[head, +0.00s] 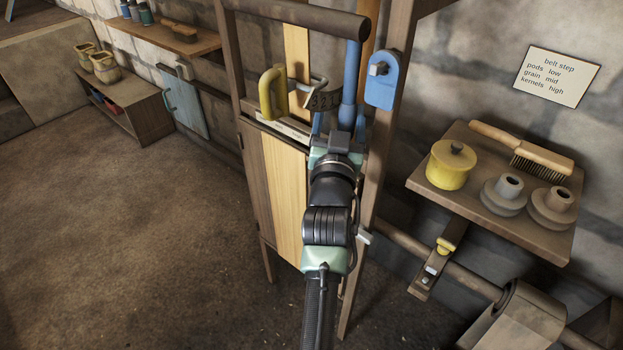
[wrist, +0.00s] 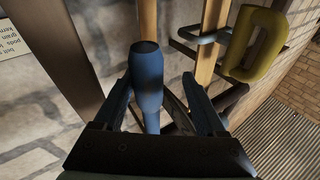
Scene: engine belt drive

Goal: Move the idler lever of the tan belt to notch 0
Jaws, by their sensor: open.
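The tan belt (head: 296,50) runs vertically in the wooden frame; it also shows in the wrist view (wrist: 209,40). A blue lever handle (head: 351,60) stands upright beside it, apparently the idler lever. A dark curved plate with numbers (head: 323,98) lies just left of the lever; I cannot tell which notch the lever is in. My gripper (head: 338,123) is open at the lever. In the wrist view, the blue handle (wrist: 147,70) stands between the two spread fingers, with visible space on the right. The lever's lower end is hidden by my gripper.
A yellow loop handle (head: 268,95) is left of the numbered plate, close to my gripper. A blue bracket (head: 382,80) is on the right post. A wooden shelf (head: 420,190) with a yellow pot, grey pulleys and a brush is at right. The floor at left is clear.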

